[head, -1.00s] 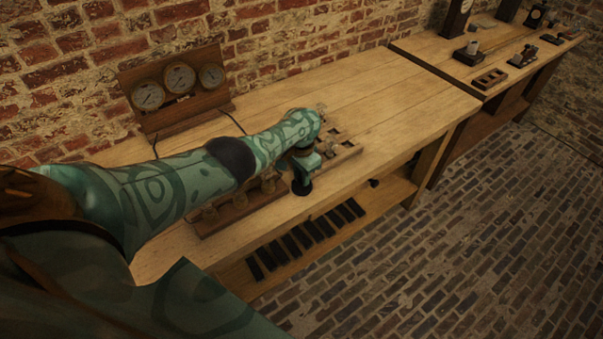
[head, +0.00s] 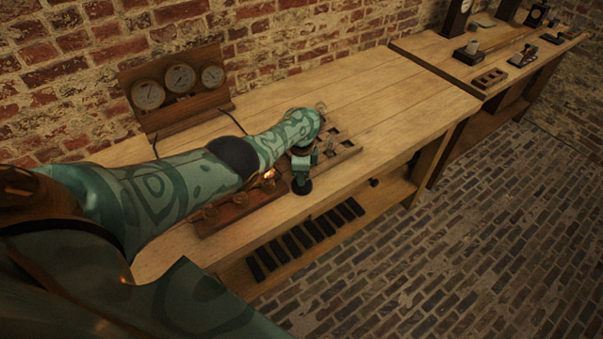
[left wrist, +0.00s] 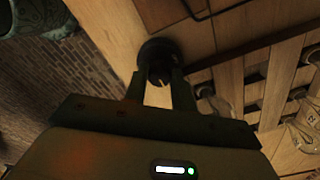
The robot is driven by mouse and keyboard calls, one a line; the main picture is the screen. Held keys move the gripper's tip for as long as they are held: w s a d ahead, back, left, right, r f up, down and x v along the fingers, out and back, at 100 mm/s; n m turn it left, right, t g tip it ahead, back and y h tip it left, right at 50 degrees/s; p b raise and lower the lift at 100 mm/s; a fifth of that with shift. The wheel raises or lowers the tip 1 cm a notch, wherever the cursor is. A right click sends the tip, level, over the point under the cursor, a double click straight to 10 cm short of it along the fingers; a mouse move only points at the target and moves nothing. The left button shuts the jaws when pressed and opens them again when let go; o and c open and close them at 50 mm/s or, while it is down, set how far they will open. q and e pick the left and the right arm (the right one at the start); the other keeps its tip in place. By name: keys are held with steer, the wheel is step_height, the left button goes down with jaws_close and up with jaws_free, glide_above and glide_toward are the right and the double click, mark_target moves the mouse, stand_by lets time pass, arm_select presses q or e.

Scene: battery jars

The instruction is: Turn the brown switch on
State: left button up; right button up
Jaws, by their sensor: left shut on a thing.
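A round dark switch (head: 302,190) sits near the front edge of the workbench, under my left gripper (head: 302,178). Its colour looks almost black in this light. In the left wrist view the round switch (left wrist: 158,52) is at the top centre, and the fingertips of my left gripper (left wrist: 160,80) close on its small knob. My left gripper is shut on it. The arm hides part of the bench behind. My right gripper is not in view.
A wooden board with small lamps (head: 240,203), one glowing (head: 268,174), lies left of the switch. A wooden rack (head: 343,153) is right of it. A three-dial gauge panel (head: 178,88) stands at the wall. The bench's right part is clear.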

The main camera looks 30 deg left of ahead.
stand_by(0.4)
arm_select(q)
steer(key=o, duration=1)
step_height(320, 180, up, 16)
steer(key=p, duration=1.1)
steer(key=shift+r+p, duration=0.15)
steer(key=shift+p, duration=0.15)
